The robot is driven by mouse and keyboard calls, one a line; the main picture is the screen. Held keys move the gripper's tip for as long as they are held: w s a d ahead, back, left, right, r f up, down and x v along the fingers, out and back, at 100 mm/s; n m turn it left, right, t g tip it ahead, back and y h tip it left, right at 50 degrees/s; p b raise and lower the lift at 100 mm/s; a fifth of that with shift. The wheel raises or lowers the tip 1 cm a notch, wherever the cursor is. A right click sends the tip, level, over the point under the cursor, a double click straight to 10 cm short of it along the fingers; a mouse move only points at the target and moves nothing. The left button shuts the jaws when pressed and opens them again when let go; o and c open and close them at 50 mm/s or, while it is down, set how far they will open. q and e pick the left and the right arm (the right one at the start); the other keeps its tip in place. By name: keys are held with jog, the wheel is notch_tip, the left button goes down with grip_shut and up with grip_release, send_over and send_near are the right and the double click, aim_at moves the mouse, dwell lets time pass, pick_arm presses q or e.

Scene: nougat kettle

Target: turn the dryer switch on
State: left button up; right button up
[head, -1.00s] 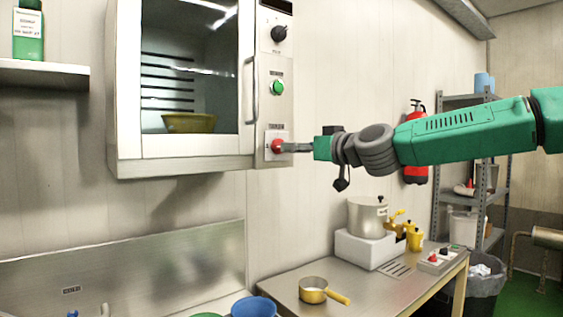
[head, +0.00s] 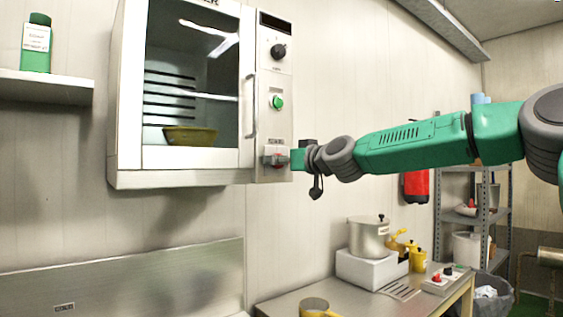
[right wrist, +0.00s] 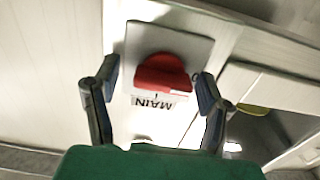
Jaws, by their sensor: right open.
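The dryer (head: 180,170) is a white wall cabinet with a glass door and a control panel on its right side. Its red switch (head: 279,161) sits low on that panel, partly hidden by my right gripper (head: 274,156) in the head view. In the right wrist view, the red switch (right wrist: 162,74) stands on a grey plate with an upside-down "MAIN" label (right wrist: 155,102). My right gripper (right wrist: 152,85) is open, with one finger on each side of the switch and a visible gap to each. My left gripper is out of view.
A green button (head: 277,102) and a black knob (head: 278,51) sit above the switch. A vertical door handle (head: 252,105) runs close to the panel's left. A yellow bowl (head: 190,136) is inside the dryer. Below right, a steel table (head: 325,293) carries a pot (head: 369,238).

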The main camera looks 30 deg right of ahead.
jog(key=shift+a, duration=0.1)
jog(key=c, duration=1.2)
jog(key=shift+m, duration=0.3)
jog(key=m, duration=0.3)
jog(key=shift+m+b, duration=0.3)
jog(key=shift+m, duration=0.1)
jog(key=m, duration=0.4)
jog(key=shift+m, duration=0.3)
jog(key=m, duration=0.4)
jog(key=shift+d+f, duration=0.1)
jog(key=shift+d, duration=0.1)
jog(key=shift+f+m+b, duration=0.15)
jog(key=shift+m+b, duration=0.15)
jog(key=shift+m, duration=2.1)
